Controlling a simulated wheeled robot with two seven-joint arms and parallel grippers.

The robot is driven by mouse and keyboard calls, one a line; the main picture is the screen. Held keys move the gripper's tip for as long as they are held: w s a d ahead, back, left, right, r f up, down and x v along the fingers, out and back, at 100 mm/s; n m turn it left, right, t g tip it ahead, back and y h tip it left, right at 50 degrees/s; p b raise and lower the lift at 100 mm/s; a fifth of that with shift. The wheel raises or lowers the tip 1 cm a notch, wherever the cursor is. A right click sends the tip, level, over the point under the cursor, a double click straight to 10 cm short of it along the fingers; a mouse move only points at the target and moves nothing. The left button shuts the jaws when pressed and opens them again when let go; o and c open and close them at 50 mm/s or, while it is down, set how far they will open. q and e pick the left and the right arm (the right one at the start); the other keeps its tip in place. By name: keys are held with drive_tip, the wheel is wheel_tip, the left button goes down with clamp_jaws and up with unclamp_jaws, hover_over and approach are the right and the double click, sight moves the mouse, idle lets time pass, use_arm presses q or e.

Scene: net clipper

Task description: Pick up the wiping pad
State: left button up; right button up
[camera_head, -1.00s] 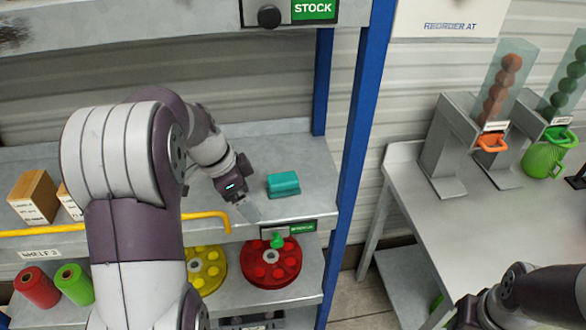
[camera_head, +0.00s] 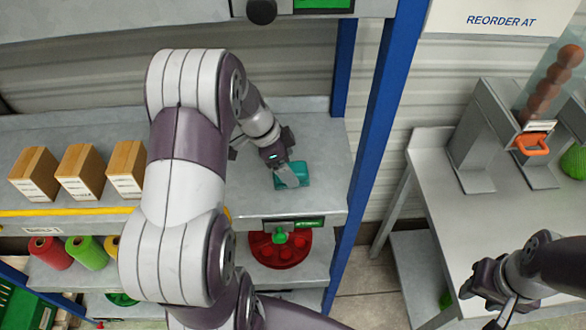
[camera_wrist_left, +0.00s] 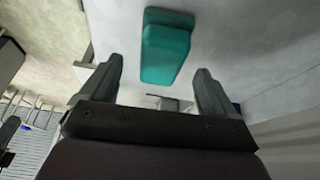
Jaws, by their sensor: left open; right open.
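The teal wiping pad (camera_head: 295,174) lies on the grey metal shelf (camera_head: 290,204) in the head view, near its right end. My left gripper (camera_head: 289,180) reaches over the shelf from the left and partly covers the pad. In the left wrist view the pad (camera_wrist_left: 166,47) shows ahead of my left gripper's two fingers (camera_wrist_left: 161,88). The fingers are spread apart with nothing between them, and the pad sits beyond their tips. My right gripper (camera_head: 497,308) is at the lower right of the head view, away from the shelf and empty.
A blue upright (camera_head: 375,150) borders the shelf on the right. A red round holder (camera_head: 279,248) is on the level below. A grey table (camera_head: 470,215) with dispensers stands at right.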

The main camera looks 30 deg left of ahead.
sight(292, 168)
use_arm(q)
drive_tip(key=x, duration=0.2)
drive_tip(key=shift+w+d+f+p, duration=0.1)
drive_tip(key=shift+w+f+p, duration=0.15)
drive_tip(key=shift+p, duration=0.15)
drive_tip(key=shift+s+f, duration=0.25)
drive_tip(key=shift+f, duration=0.05)
drive_tip(key=shift+w, duration=0.15)
drive_tip(key=c, duration=1.2)
drive_tip(key=shift+o, duration=0.2)
use_arm(e)
drive_tip(key=shift+s+a+r, duration=0.15)
drive_tip(key=shift+a+r, duration=0.05)
drive_tip(key=shift+r, duration=0.8)
use_arm(q)
drive_tip(key=shift+r, duration=0.1)
drive_tip(key=shift+r+b, duration=0.6)
drive_tip(key=r, duration=0.1)
drive_tip(key=r+b, duration=0.1)
drive_tip(key=shift+w+d+r, duration=0.2)
drive_tip(key=shift+w+r, duration=0.05)
drive_tip(key=shift+r, duration=0.1)
drive_tip(key=w+d+r+b, duration=0.4)
drive_tip(key=w+d+r, duration=0.3)
drive_tip(key=d, duration=0.1)
use_arm(e)
drive_tip(key=shift+f, duration=2.95)
